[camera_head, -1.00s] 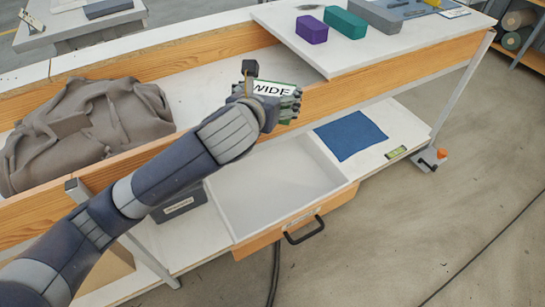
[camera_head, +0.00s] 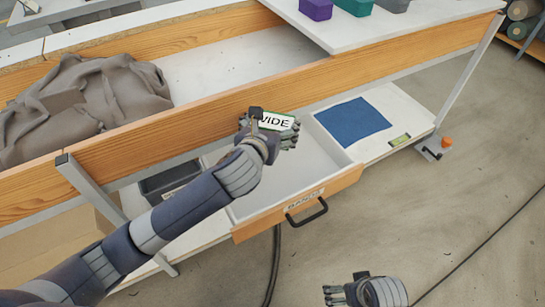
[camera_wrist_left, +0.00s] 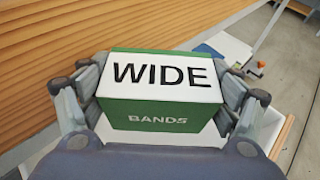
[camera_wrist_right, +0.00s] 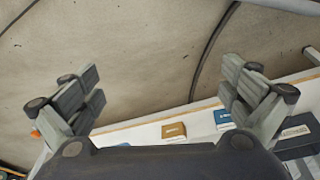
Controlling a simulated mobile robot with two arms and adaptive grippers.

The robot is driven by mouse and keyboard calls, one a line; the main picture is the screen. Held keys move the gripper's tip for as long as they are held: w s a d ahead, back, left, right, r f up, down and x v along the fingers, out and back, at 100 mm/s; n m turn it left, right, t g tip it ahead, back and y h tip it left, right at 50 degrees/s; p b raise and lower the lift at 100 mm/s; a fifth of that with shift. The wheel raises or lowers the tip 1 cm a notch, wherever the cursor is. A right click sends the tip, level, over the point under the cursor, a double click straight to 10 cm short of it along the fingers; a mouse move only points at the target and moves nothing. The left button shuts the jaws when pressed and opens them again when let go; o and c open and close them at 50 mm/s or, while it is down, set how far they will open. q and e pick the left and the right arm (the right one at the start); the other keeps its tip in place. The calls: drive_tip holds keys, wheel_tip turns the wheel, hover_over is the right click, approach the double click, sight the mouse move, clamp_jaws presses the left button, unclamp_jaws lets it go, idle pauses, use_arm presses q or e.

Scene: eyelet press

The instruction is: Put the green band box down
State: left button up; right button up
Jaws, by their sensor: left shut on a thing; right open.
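The green band box (camera_head: 278,121) has a white top marked WIDE; in the left wrist view it (camera_wrist_left: 160,92) shows a green front marked BANDS. My left gripper (camera_head: 270,132) is shut on it, with fingers on both sides, and holds it near the wooden bench edge, in front of the open drawer's back part in the head view. The drawer (camera_head: 262,203) has a white inside, a wooden front with a BANDS label, and a black handle. My right gripper (camera_head: 338,293) is low in the head view; its fingers are spread and empty in the right wrist view (camera_wrist_right: 165,95).
A blue cloth (camera_head: 352,121) and a small green level (camera_head: 400,139) lie right of the drawer. A dark bin (camera_head: 165,182) stands left of it. Grey fabric (camera_head: 85,105) fills the bench's left part. The right wrist view shows a brown box (camera_wrist_right: 174,131) and a blue box (camera_wrist_right: 223,118).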

use_arm(q)
wheel_tip(320, 180, down, 8)
drive_tip(key=shift+r+b, duration=0.25)
drive_tip(key=shift+b, duration=0.95)
drive_tip(key=shift+f, duration=0.5)
wheel_tip(320, 180, down, 3)
drive_tip(key=shift+f+b, duration=0.1)
drive_tip(key=shift+b, duration=0.75)
use_arm(e)
drive_tip(key=w+v, duration=0.1)
drive_tip(key=v, duration=0.8)
drive_tip(key=shift+d+r+t, duration=0.15)
drive_tip(key=shift+t, duration=0.15)
drive_tip(key=shift+s, duration=0.1)
use_arm(q)
drive_tip(key=o, duration=1.1)
